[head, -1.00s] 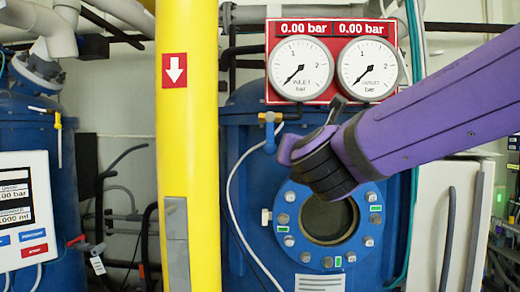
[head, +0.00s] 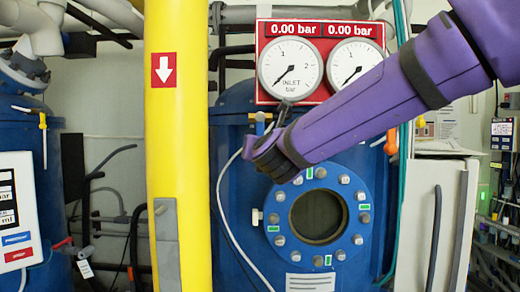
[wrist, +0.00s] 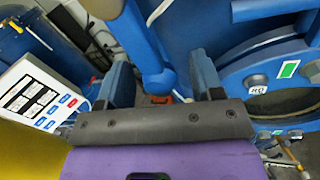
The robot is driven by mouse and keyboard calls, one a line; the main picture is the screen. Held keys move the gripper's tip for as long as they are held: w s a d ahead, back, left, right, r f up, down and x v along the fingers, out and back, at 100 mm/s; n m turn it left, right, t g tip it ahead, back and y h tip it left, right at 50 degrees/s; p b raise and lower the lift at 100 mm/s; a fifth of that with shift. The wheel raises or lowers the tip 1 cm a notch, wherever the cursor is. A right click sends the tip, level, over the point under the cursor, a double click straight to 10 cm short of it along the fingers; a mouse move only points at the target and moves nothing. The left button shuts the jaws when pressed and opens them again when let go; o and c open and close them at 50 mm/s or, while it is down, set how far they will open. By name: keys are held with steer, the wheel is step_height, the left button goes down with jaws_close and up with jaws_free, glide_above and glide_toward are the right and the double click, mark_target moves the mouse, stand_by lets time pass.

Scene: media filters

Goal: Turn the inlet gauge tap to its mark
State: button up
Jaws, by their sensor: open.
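The inlet gauge (head: 290,68) hangs at the left of a red panel, its needle pointing to lower left. Below it, the brass top of the inlet gauge tap (head: 261,118) shows in the head view; my gripper hides the rest. My gripper (head: 266,130) is at the tap, in front of the blue vessel. In the wrist view, my gripper (wrist: 161,65) has its fingers apart. A blue bar with a rounded end, seemingly the tap's handle (wrist: 152,55), lies between them. I cannot tell whether either finger touches it. I cannot make out the tap's mark.
A yellow pipe (head: 178,130) stands left of my gripper. A round bolted flange (head: 360,202) on the blue vessel is just below. A white hose (head: 222,205) runs down beside the gripper. A control box (head: 16,215) is at far left.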

steer(key=shift+w, duration=0.3)
jaws_close()
steer(key=shift+a, duration=0.1)
